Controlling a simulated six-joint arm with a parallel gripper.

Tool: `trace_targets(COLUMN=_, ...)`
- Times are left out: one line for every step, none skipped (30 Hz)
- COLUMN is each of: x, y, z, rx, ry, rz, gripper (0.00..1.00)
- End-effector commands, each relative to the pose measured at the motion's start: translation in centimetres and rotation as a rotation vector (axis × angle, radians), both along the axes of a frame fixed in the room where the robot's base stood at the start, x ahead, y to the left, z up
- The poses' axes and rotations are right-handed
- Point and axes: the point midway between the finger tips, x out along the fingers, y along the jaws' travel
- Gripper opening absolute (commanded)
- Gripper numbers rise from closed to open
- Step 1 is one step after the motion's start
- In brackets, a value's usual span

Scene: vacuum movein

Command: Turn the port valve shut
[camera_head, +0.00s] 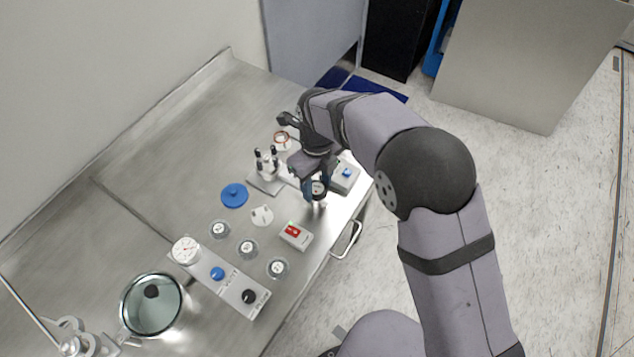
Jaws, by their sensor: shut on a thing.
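My gripper (314,190) is over the right part of the steel bench, pointing down. It is shut on a small round dark-topped thing (318,187) with a pale label, partly hidden by the fingers. A grey panel (233,285) at the lower left carries a white dial gauge (186,250), a blue knob (217,273) and a black knob (249,297). A round glass vessel (152,306) with a dark lid knob stands left of the panel. Pale fittings (72,340) sit at its lower left. I cannot tell for certain which part is the port valve.
Clear round jars (247,249) with labels, a red-and-white box (295,235), a blue disc (234,195) and a white piece (262,215) lie between gripper and panel. A rack with dark-topped pieces (267,165) and a grey box with a blue knob (346,174) flank my gripper. The back left bench is clear.

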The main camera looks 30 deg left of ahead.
Motion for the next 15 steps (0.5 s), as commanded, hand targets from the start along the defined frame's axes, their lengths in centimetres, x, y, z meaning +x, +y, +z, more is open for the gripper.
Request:
trace_targets(x=0.14, y=0.06, z=0.16, rx=0.003, ry=-0.004, rz=-0.032, gripper=0.19)
trace_targets(x=0.13, y=0.06, z=0.16, rx=0.003, ry=-0.004, rz=-0.054, gripper=0.19)
trace_targets(x=0.13, y=0.06, z=0.16, rx=0.003, ry=-0.004, rz=-0.079, gripper=0.19)
trace_targets(x=0.13, y=0.06, z=0.16, rx=0.003, ry=-0.004, rz=-0.096, gripper=0.19)
trace_targets(x=0.13, y=0.06, z=0.16, rx=0.003, ry=-0.004, rz=-0.114, gripper=0.19)
trace_targets(x=0.12, y=0.06, z=0.16, rx=0.003, ry=-0.004, rz=-0.133, gripper=0.19)
trace_targets(x=0.12, y=0.06, z=0.16, rx=0.003, ry=-0.004, rz=-0.147, gripper=0.19)
trace_targets(x=0.12, y=0.06, z=0.16, rx=0.003, ry=-0.004, rz=-0.159, gripper=0.19)
trace_targets(x=0.11, y=0.07, z=0.16, rx=0.003, ry=-0.004, rz=-0.175, gripper=0.19)
trace_targets(x=0.11, y=0.07, z=0.16, rx=0.003, ry=-0.004, rz=-0.184, gripper=0.19)
trace_targets(x=0.11, y=0.07, z=0.16, rx=0.003, ry=-0.004, rz=-0.193, gripper=0.19)
trace_targets(x=0.11, y=0.07, z=0.16, rx=0.003, ry=-0.004, rz=-0.203, gripper=0.19)
trace_targets(x=0.11, y=0.07, z=0.16, rx=0.003, ry=-0.004, rz=-0.209, gripper=0.19)
trace_targets(x=0.11, y=0.08, z=0.16, rx=0.003, ry=-0.003, rz=-0.214, gripper=0.19)
trace_targets(x=0.11, y=0.08, z=0.16, rx=0.003, ry=-0.003, rz=-0.22, gripper=0.19)
